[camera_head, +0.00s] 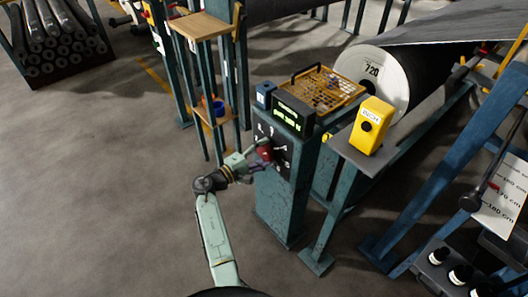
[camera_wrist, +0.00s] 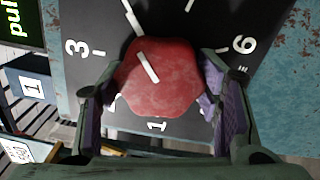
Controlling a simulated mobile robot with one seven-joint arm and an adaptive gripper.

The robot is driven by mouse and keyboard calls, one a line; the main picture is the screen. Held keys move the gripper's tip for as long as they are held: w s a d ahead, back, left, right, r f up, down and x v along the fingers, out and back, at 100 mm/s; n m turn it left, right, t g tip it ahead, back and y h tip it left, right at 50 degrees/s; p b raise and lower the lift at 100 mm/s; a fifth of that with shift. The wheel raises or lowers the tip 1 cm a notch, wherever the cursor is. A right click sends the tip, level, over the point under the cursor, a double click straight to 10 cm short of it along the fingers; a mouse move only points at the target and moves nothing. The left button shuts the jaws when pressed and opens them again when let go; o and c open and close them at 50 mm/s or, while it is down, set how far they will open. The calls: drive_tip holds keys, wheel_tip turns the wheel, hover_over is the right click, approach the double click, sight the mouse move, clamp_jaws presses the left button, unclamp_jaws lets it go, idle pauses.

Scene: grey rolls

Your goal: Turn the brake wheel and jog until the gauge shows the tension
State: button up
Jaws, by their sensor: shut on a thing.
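A red knob-like brake wheel (camera_wrist: 160,80) with a white pointer line sits on a dark numbered dial plate (camera_wrist: 105,25); the numerals 3, 6 and 1 show in the wrist view. In the head view the wheel (camera_head: 265,151) is on the front of a teal post (camera_head: 281,205). My gripper (camera_wrist: 160,100) is shut on the wheel, one finger on each side of it. A dark box with a green lit display (camera_head: 290,115) stands on top of the post; its text is too small to read fully. A yellow box (camera_head: 371,125) with a black button and a label stands to the right.
A large grey roll marked 720 (camera_head: 375,75) lies behind the post. A yellow mesh basket (camera_head: 318,90) and a small blue box (camera_head: 265,93) are near the display. Open floor lies at left.

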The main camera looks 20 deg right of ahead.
drive_tip(key=o, duration=1.2)
drive_tip(key=shift+c, duration=0.2)
drive_tip(key=v, duration=1.2)
